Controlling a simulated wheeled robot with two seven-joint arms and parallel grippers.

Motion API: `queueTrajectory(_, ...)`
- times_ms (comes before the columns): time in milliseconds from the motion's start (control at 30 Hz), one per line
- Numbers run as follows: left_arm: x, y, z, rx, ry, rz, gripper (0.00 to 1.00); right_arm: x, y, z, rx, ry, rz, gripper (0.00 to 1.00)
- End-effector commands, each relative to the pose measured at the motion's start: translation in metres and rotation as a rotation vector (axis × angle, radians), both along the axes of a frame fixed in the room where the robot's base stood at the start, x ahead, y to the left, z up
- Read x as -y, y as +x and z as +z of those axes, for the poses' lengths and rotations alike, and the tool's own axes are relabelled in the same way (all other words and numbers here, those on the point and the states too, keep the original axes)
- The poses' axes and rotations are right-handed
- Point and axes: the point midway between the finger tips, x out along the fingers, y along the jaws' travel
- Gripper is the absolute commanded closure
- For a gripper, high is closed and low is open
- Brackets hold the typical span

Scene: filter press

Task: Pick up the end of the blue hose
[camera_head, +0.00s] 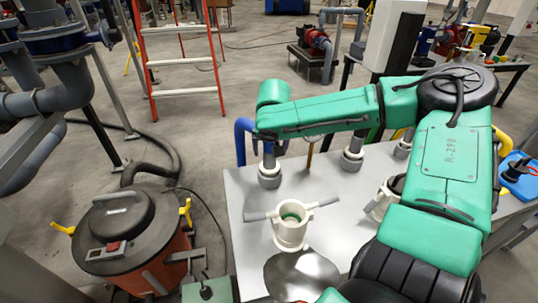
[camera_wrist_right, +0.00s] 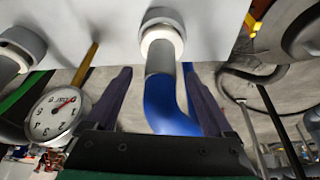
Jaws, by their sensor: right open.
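The blue hose (camera_head: 240,135) shows in the head view as a bent piece at the far left corner of the pale table. In the right wrist view the blue hose (camera_wrist_right: 165,105) curves down from a grey cuff (camera_wrist_right: 160,62) set in a white ring fitting. My right gripper (camera_wrist_right: 158,76) is open, with one dark finger on each side of the hose near the cuff. I cannot tell whether either finger touches it. In the head view my right arm reaches left across the table and its fingers are mostly hidden. My left gripper is not in view.
The pale table (camera_head: 245,195) carries a white two-handled fitting (camera_head: 292,228) and several grey pipe stubs. A dial gauge (camera_wrist_right: 52,115) is beside the left finger in the wrist view. An orange drum vacuum (camera_head: 135,240) stands left of the table, and an orange ladder (camera_head: 185,90) stands behind.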

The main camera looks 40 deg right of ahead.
Motion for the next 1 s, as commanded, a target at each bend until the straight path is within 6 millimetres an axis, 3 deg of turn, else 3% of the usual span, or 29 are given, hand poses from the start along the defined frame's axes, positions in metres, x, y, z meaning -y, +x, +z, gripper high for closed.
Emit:
queueTrajectory(133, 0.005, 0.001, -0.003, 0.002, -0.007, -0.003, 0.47, 0.007, 0.008, -0.027, -0.004, -0.001, 0.001, 0.13)
queueTrajectory(367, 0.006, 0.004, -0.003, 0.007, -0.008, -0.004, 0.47, 0.008, 0.010, -0.030, 0.001, 0.000, 0.001, 0.13)
queueTrajectory(467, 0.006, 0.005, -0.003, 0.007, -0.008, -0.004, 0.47, 0.008, 0.010, -0.030, 0.000, 0.000, 0.001, 0.44)
queueTrajectory(600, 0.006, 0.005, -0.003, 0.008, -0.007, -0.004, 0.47, 0.008, 0.010, -0.030, 0.000, 0.000, 0.001, 0.97)
queueTrajectory(867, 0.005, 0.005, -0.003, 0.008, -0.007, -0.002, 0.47, 0.008, 0.010, -0.029, 0.002, 0.000, 0.002, 1.00)
queueTrajectory(1000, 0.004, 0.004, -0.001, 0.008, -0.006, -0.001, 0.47, 0.008, 0.011, -0.017, 0.006, 0.000, 0.001, 1.00)
